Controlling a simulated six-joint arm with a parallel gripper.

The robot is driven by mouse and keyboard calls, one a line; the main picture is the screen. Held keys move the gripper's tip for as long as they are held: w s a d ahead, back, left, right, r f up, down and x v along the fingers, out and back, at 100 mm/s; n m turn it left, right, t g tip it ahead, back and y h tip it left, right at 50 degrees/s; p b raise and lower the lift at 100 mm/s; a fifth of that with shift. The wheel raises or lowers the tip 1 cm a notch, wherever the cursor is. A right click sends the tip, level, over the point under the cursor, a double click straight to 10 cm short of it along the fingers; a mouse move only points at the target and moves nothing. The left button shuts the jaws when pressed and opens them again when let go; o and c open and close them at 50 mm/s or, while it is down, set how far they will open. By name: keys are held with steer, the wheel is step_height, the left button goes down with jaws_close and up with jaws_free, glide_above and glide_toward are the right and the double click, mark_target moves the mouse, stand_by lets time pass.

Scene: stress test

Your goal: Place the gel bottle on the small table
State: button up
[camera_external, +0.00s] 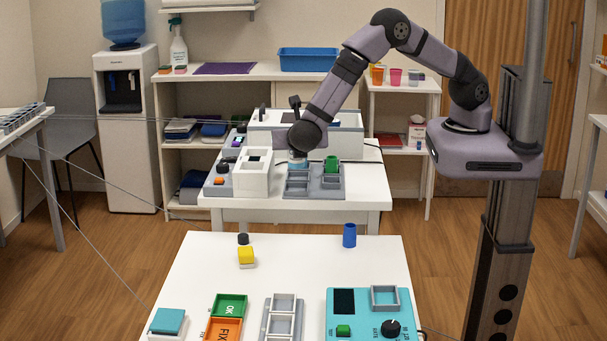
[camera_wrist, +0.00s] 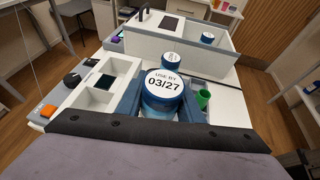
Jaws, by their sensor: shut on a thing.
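My gripper (camera_external: 298,157) is over the middle table (camera_external: 376,190), pointing down beside the grey compartment tray. In the wrist view it is shut on a round blue-and-white container (camera_wrist: 163,84), whose top reads "USE BY 03/27". I cannot tell whether this is the gel bottle. Its lower part is hidden, so I cannot tell whether it is clear of the tray. A similar labelled container (camera_wrist: 172,61) stands just beyond it. A white spray bottle (camera_external: 178,47) stands on the back shelf. Several tables show; which is the small table is unclear.
A white box unit (camera_external: 254,175) is left of my gripper, a green cup (camera_external: 331,164) right, a large white machine (camera_external: 345,137) behind.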

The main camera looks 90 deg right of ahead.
mark_target(297, 168)
steer(key=shift+f+b, duration=2.5)
steer(key=shift+f, duration=0.65)
steer(key=shift+f, duration=0.25)
steer(key=o, duration=1.3)
steer(key=shift+a, duration=0.1)
steer(key=b+v, duration=0.2)
steer(key=v, duration=0.3)
steer(key=shift+a, duration=0.4)
steer(key=shift+b+v, duration=0.35)
steer(key=shift+v, duration=0.4)
steer(key=shift+d+r, duration=0.1)
